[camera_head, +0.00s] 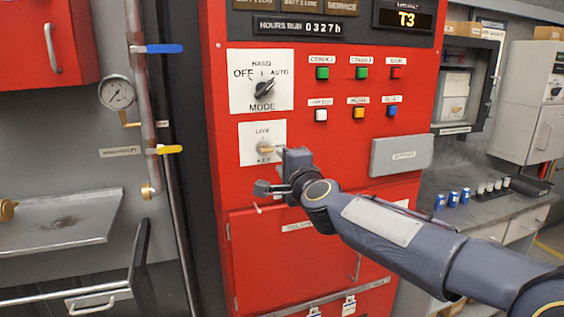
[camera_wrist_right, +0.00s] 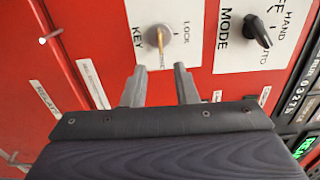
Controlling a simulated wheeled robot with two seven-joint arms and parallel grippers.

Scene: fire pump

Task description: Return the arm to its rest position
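My right arm comes in from the right in the head view, with its gripper (camera_head: 277,170) in front of the red panel, just below the key switch. In the right wrist view the two fingers (camera_wrist_right: 160,88) stand apart with nothing between them. The brass key (camera_wrist_right: 160,40) sits in its round lock on the white plate, just beyond the fingertips and apart from them. The key switch also shows in the head view (camera_head: 265,149). The mode knob (camera_head: 264,89) is above it. My left gripper is not in view.
The red cabinet (camera_head: 245,205) stands close before my right gripper. A grey box (camera_head: 401,155) projects from the panel at right. Pipes with a blue lever (camera_head: 165,48) and a yellow lever (camera_head: 170,150) run at left. A counter (camera_head: 480,206) with blue cans is at right.

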